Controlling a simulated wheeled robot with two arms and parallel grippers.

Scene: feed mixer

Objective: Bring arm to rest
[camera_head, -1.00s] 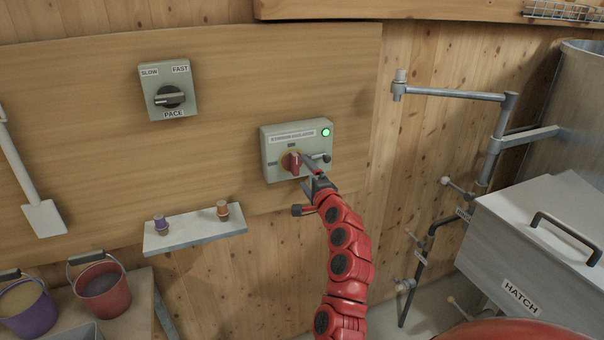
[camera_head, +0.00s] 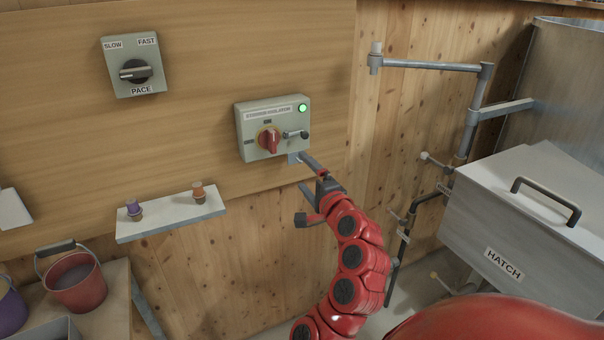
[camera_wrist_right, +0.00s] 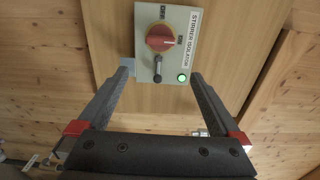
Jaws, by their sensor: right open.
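The stirrer isolator (camera_head: 248,137) is a grey-green box on the wooden panel, with a lit green lamp (camera_head: 303,107). Its red knob (camera_head: 269,140) stands upright in the head view. In the right wrist view the knob (camera_wrist_right: 160,40) lies in line with the ON label, with OFF to its upper left. My right gripper (camera_head: 303,160) is below and to the right of the box, apart from the knob. In the right wrist view its two fingers (camera_wrist_right: 160,75) are spread wide with nothing between them. My left gripper is not in view.
A small shelf (camera_head: 170,221) with two stoppered items sits left of the arm. The pace switch (camera_head: 133,66) is at upper left. A red bucket (camera_head: 75,283) stands at lower left. At right are a metal pipe arm (camera_head: 430,66) and the hatch box (camera_head: 510,215).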

